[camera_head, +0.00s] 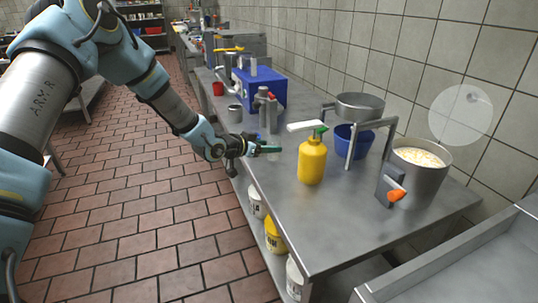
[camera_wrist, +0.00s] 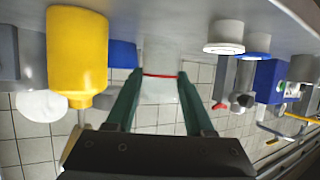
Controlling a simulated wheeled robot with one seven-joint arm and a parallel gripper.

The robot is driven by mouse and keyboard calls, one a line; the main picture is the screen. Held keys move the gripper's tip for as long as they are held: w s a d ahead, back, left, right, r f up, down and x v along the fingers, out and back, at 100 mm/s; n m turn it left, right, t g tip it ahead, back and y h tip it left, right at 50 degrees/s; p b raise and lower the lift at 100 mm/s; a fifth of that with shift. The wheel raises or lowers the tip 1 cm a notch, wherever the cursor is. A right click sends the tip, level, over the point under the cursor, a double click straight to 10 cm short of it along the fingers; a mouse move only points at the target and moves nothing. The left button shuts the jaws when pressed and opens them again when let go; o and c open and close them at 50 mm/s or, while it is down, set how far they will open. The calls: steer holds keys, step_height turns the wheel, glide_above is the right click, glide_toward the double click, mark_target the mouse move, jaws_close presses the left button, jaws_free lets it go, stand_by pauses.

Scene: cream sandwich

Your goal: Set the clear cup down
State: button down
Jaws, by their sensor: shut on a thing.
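My gripper (camera_head: 272,149) is over the near left side of the steel counter (camera_head: 345,225), left of the yellow bottle. In the wrist view, which looks upside down, its two green fingers (camera_wrist: 156,75) are closed on the clear cup (camera_wrist: 160,58). The cup is see-through and pale, with a thin red line across it between the fingertips. In the head view the cup is too faint to make out clearly. I cannot tell whether its base touches the counter.
A yellow pump bottle (camera_head: 312,161) stands right of my gripper. Behind it are a blue bowl (camera_head: 345,142) beneath a steel pan (camera_head: 360,104) and a large pot (camera_head: 421,178). A blue box (camera_head: 260,88) and a small grey cup (camera_head: 235,113) are farther back. The counter's front is clear.

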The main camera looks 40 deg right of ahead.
mark_target(268, 155)
steer(key=shift+f, duration=1.65)
steer(key=shift+f, duration=0.15)
steer(key=shift+c, duration=1.4)
jaws_free()
steer(key=shift+a+r, duration=0.15)
steer(key=shift+r, duration=0.05)
steer(key=b+v, duration=0.1)
steer(key=v, duration=1)
steer(key=shift+a, duration=0.35)
steer(key=shift+r, duration=0.1)
